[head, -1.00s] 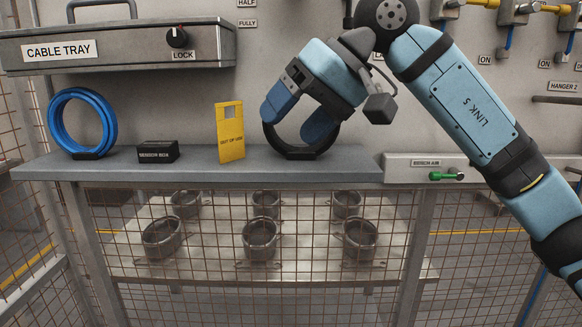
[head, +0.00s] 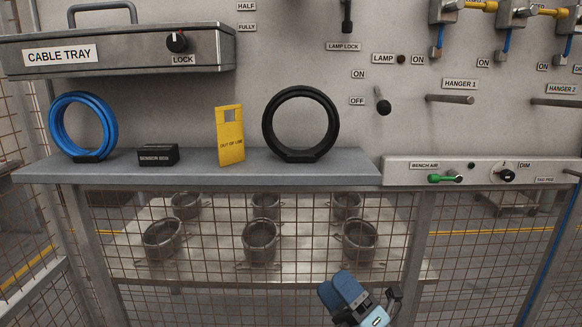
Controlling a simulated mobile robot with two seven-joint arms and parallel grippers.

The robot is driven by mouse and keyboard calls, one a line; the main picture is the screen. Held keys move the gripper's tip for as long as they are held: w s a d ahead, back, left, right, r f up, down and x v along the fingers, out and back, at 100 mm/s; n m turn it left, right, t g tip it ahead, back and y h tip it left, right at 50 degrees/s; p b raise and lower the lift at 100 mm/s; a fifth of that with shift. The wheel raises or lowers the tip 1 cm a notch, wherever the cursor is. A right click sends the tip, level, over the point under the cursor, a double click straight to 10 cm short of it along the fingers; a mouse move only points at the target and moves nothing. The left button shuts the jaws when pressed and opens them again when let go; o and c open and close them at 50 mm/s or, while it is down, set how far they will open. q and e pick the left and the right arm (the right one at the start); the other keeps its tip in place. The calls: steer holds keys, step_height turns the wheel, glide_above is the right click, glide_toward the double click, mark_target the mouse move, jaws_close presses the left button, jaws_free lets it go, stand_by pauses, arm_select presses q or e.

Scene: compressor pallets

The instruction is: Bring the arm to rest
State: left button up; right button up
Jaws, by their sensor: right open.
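My right gripper (head: 345,294) shows at the bottom of the head view, right of centre. It is low, in front of the wire mesh and below the shelf, with its blue fingers pointing up and to the left. It is open, and I see nothing between its fingers. Most of the right arm is out of the picture. My left gripper and arm are not in view.
A grey shelf (head: 205,170) holds a blue coil (head: 112,124), a sensor box (head: 158,154), a yellow out-of-use tag (head: 230,146) and a black ring (head: 333,124). The cable tray (head: 120,52), hanger pegs (head: 450,99) and bench air panel (head: 480,171) are on the wall. Mesh (head: 300,275) stands below.

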steer(key=s+d+f+m+t+h, duration=0.1)
steer(key=s+d+f+m+h, duration=0.1)
steer(key=f+m+h, duration=0.3)
steer(key=s+d+f+m+t+h, duration=0.1)
steer(key=d+f+m+h, duration=0.2)
steer(key=f+m, duration=0.4)
steer(key=s+d+f+m+g+h, duration=0.3)
steer(key=s+f+m, duration=0.4)
steer(key=s+f, duration=0.3)
steer(key=s+d+f+m+g+h, duration=0.3)
steer(key=s+f+m, duration=0.5)
steer(key=f, duration=0.5)
steer(key=shift+s+d+g+h, duration=0.3)
steer(key=shift+s+g+h, duration=0.2)
steer(key=shift+s+g, duration=0.45)
steer(key=shift+w, duration=0.1)
